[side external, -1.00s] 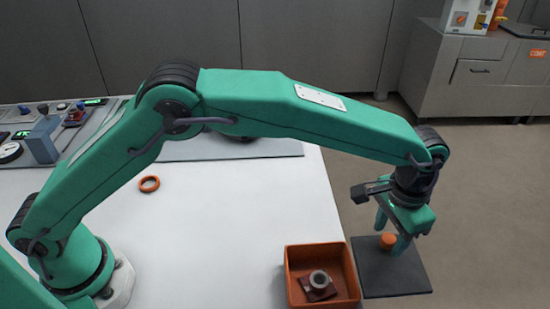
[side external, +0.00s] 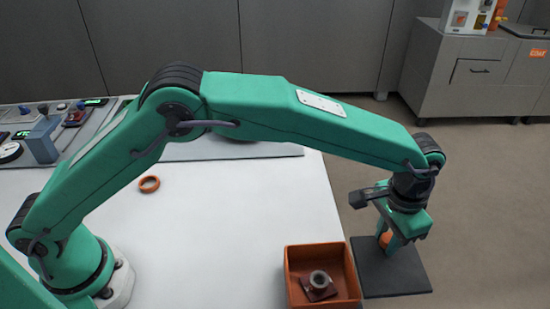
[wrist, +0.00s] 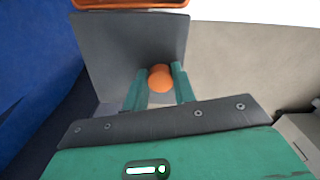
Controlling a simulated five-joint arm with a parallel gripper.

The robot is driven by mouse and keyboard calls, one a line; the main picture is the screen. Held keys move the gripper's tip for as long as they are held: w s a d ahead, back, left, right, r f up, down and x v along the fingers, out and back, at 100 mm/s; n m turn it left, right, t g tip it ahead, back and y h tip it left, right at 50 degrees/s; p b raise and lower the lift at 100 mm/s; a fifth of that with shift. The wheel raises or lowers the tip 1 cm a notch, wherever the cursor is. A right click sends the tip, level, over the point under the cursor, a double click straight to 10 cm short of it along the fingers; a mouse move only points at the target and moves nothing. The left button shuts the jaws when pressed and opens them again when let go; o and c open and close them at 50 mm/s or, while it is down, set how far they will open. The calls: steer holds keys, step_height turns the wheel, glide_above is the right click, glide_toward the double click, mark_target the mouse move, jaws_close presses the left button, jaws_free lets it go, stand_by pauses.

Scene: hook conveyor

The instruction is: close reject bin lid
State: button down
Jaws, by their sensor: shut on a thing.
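The reject bin (side external: 292,272) is an open orange box at the table's front right edge. A grey part sits inside it on a dark red piece. The lid (side external: 400,278) is a dark grey square panel, folded open to the right of the bin. Its orange knob (side external: 386,239) stands near the lid's far side. My gripper (side external: 388,241) is above the lid and shut on the knob. In the wrist view the knob (wrist: 160,78) sits between both green fingers, with the lid (wrist: 108,55) behind it and the bin's orange rim (wrist: 130,4) at the top.
An orange ring (side external: 149,184) lies on the white table (side external: 215,240). A control panel (side external: 45,140) with knobs and displays is at the back left. A grey cabinet (side external: 475,75) stands at the far right. The floor right of the lid is clear.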

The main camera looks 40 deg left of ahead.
mark_target(367, 242)
steer(key=shift+a, duration=0.1)
steer(key=shift+s+a+n, duration=0.3)
steer(key=shift+a+n, duration=0.45)
steer(key=shift+n, duration=0.05)
steer(key=shift+s+a+n, duration=0.25)
steer(key=shift+a+n, duration=0.5)
steer(key=shift+n, duration=0.05)
steer(key=s+a+n, duration=0.6)
steer(key=s+n, duration=0.7)
steer(key=n, duration=0.2)
steer(key=shift+s, duration=0.2)
steer(key=c, duration=1.1)
jaws_free()
steer(key=shift+c, duration=0.2)
